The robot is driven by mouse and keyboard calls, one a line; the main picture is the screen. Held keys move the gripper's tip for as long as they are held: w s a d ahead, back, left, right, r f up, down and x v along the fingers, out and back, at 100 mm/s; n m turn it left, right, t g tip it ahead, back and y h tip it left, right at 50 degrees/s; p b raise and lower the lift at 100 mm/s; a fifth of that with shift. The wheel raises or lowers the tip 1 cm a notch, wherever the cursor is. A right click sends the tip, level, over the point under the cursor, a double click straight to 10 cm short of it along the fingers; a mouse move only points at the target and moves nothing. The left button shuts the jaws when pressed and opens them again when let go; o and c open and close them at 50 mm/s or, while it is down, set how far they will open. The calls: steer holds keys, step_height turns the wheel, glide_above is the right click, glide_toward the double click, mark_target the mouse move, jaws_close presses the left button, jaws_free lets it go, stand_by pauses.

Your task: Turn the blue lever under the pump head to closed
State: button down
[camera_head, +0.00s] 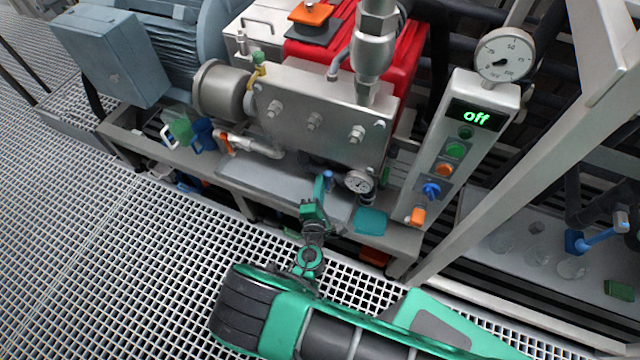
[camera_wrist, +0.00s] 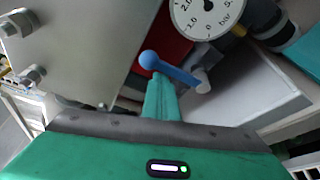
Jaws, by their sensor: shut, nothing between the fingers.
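The pump head (camera_head: 290,105) is a steel block with bolts on its front, and it also shows at the upper left in the wrist view (camera_wrist: 75,50). The blue lever (camera_wrist: 172,69) has a round knob at its left end and meets a grey fitting on the right. In the head view only a small part of the lever (camera_head: 328,175) shows under the block, just above my fingertips. My gripper (camera_head: 321,182) is shut and empty. In the wrist view its green fingertips (camera_wrist: 158,80) are right at the lever near the knob; I cannot tell whether they touch.
A small pressure gauge (camera_head: 358,182) sits just right of my fingertips. A control panel (camera_head: 450,150) reading "off" stands further right. A pipe with an orange handle (camera_head: 227,144) runs at left. A grey tray (camera_head: 270,184) lies below the pump head. Grating floor is open at left.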

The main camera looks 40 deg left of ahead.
steer(key=shift+d, duration=0.4)
stand_by(0.3)
